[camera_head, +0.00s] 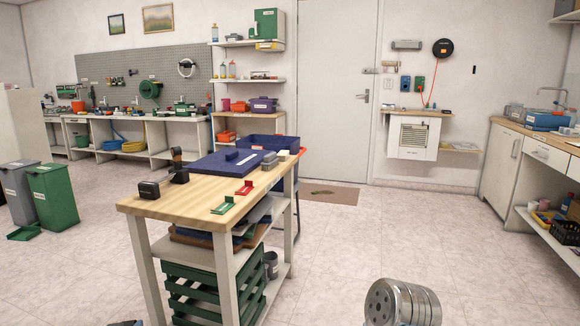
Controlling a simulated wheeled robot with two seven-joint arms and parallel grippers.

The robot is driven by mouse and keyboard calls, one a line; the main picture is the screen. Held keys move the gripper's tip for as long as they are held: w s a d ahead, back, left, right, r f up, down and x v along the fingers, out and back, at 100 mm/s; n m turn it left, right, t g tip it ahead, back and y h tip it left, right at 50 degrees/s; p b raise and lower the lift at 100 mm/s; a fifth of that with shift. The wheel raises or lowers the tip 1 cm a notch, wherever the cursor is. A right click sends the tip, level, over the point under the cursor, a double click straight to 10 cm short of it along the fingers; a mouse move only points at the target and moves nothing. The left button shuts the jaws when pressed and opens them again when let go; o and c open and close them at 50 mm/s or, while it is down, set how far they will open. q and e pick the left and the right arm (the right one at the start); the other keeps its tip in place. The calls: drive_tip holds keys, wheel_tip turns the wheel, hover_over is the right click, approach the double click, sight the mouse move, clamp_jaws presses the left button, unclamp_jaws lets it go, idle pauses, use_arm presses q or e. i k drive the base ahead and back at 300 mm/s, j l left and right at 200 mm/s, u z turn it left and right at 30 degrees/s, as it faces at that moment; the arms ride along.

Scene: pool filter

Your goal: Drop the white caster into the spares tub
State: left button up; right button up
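I cannot make out a white caster in the head view. No container can be read as the spares tub, because the labels are too small. A large blue tub (262,146) stands behind the wooden-topped workbench (165,204), and its front is partly hidden by the bench. Neither my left gripper nor my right gripper can be made out in this view.
Grey (18,190) and green bins (52,194) stand left. The floor is clear on the right, before the sink counter (538,149).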

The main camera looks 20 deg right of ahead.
sight(274, 188)
drive_tip(key=z, duration=0.45)
drive_tip(key=i+l+z, duration=0.1)
drive_tip(key=z, duration=0.35)
drive_tip(key=i+z, duration=0.1)
drive_tip(key=z, duration=0.35)
drive_tip(key=i+z, duration=0.1)
drive_tip(key=z, duration=0.35)
drive_tip(key=i+j, duration=0.2)
drive_tip(key=i, duration=0.35)
drive_tip(key=i+j, duration=0.15)
drive_tip(key=i, duration=0.35)
drive_tip(key=i+j, duration=0.2)
drive_tip(key=i, duration=0.35)
drive_tip(key=i+j, duration=0.15)
drive_tip(key=i, duration=0.35)
drive_tip(key=i+u, duration=0.2)
drive_tip(key=u, duration=0.2)
drive_tip(key=i+l+u, duration=0.1)
drive_tip(key=u, duration=0.3)
drive_tip(key=i+l+u, duration=0.15)
drive_tip(key=u, duration=0.25)
drive_tip(key=i+l+u, duration=0.25)
drive_tip(key=u, duration=0.75)
